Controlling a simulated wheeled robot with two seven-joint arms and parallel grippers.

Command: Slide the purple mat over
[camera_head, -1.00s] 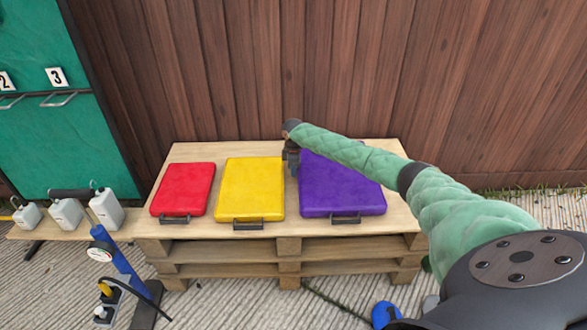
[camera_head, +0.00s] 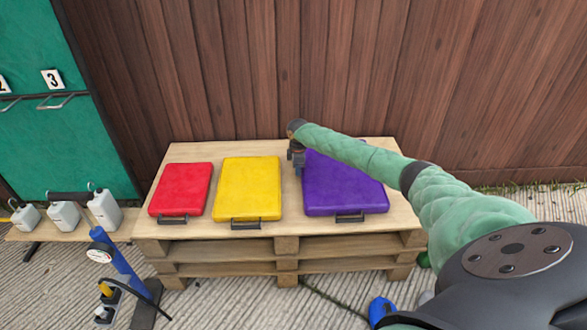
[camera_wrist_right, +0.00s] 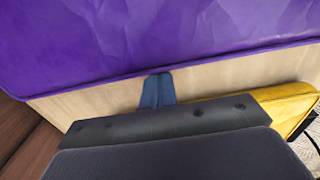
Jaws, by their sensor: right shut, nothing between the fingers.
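The purple mat (camera_head: 345,188) lies flat at the right end of the wooden pallet, its dark handle at the front. My right gripper (camera_head: 298,171) is shut and empty, pointing down at the mat's left side, near its back corner. In the right wrist view, the purple mat (camera_wrist_right: 160,35) fills the top, and the blue fingertips (camera_wrist_right: 158,90) reach its side edge and appear to touch it. My right forearm covers the mat's back right part in the head view. My left gripper is not in view.
The yellow mat (camera_head: 249,188) and red mat (camera_head: 181,189) lie to the left on the pallet (camera_head: 230,241). A gap separates yellow from purple. A wooden fence (camera_head: 240,70) rises behind. Free pallet top remains right of the purple mat, partly behind my arm.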

